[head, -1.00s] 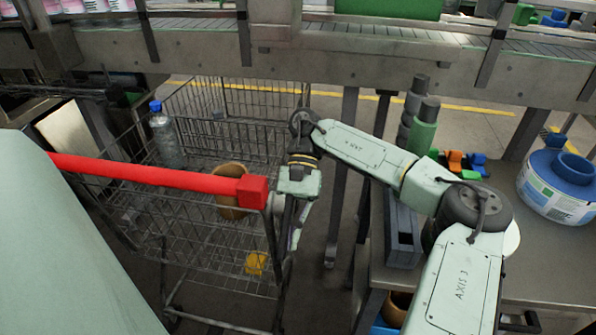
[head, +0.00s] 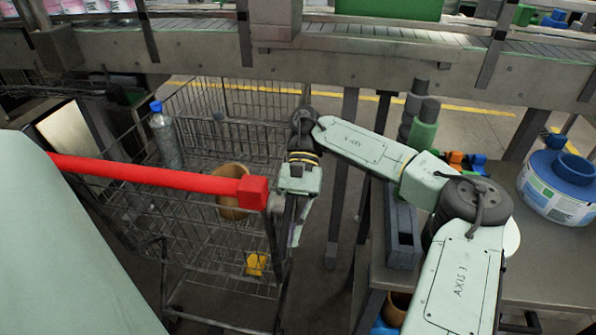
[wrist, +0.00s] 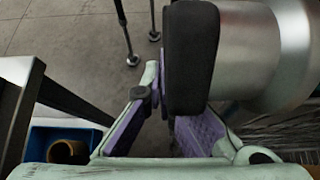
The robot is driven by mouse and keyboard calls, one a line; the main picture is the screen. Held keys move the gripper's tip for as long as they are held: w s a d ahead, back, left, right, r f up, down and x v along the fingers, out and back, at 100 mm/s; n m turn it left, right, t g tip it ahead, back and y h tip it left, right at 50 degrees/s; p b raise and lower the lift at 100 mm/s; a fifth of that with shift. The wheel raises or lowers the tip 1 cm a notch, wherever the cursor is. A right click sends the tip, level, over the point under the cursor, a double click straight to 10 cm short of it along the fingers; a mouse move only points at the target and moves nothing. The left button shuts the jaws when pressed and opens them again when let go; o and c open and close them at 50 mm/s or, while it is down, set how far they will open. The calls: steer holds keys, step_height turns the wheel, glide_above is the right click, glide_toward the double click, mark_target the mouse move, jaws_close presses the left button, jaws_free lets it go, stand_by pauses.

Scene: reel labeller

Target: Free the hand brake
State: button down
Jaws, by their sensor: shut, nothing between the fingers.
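A wire trolley (head: 215,255) with a red handle bar (head: 150,175) stands left of my arm. The bar ends in a red block (head: 252,192). My gripper (head: 293,238) points down just right of that block, mostly hidden behind my wrist and dark trolley parts. In the wrist view my gripper (wrist: 163,78) has purple-lined fingers that come together, with nothing seen held. A black rounded part (wrist: 190,62) and a silver cylinder (wrist: 262,50) are close at its right; I cannot tell whether they touch it. I cannot clearly make out the hand brake.
The trolley holds a bottle (head: 165,138), a brown pot (head: 232,203) and a yellow piece (head: 256,264). A workbench (head: 545,270) with a blue-lidded tub (head: 560,185) is at right. A conveyor (head: 330,45) crosses the back. A blue bin (wrist: 60,145) lies below left in the wrist view.

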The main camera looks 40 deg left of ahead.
steer(key=v, duration=0.6)
steer(key=shift+w+r, duration=0.25)
steer(key=shift+a, duration=0.15)
stand_by(0.4)
